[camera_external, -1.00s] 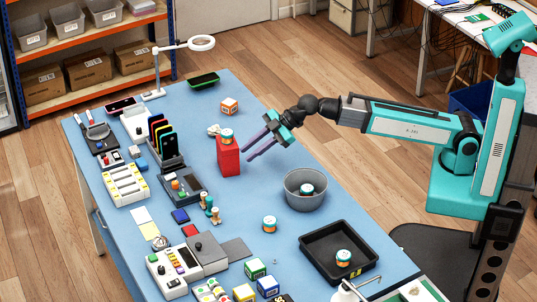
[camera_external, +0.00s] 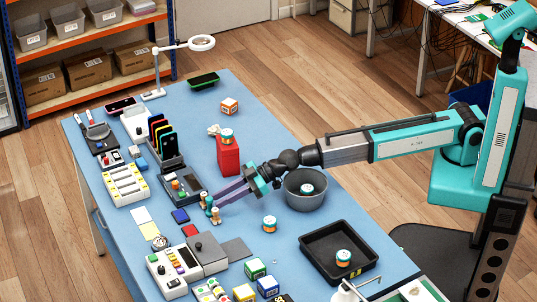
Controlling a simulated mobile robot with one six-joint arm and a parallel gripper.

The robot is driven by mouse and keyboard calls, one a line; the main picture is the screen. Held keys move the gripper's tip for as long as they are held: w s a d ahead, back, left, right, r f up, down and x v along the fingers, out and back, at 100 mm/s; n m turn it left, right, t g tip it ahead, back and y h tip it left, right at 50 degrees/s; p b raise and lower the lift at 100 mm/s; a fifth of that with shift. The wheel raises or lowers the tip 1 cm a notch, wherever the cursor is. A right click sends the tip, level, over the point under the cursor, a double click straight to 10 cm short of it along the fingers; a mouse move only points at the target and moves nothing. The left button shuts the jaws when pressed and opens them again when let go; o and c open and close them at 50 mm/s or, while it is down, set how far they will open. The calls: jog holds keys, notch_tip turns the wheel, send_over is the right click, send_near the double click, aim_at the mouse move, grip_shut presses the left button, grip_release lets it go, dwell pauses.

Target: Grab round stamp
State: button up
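A small group of stamps (camera_external: 210,208) with teal and wooden parts stands on the blue table, left of centre. They are too small to tell which one is the round stamp. My gripper (camera_external: 217,201) reaches in from the right, low over the table, with its two purple fingers pointing left at this group. The fingers are apart, with a gap between them. Their tips are right at the stamps and partly overlap them in view. I cannot tell whether a finger touches a stamp or whether one stands between them.
A red block (camera_external: 229,158) with a small jar on top stands just behind my gripper. A grey bowl (camera_external: 306,200) sits under my wrist's right side. A dark device (camera_external: 184,188), blue pad (camera_external: 180,216) and red pad (camera_external: 190,231) lie near the stamps. A black tray (camera_external: 315,246) is at front right.

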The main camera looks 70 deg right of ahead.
aim_at(210, 204)
dwell(0.4)
jog(key=shift+p+x, duration=0.5)
jog(key=shift+x, duration=2)
grip_shut()
jog(key=shift+r, duration=0.1)
jog(key=shift+r+b, duration=0.6)
jog(key=shift+r, duration=4.3)
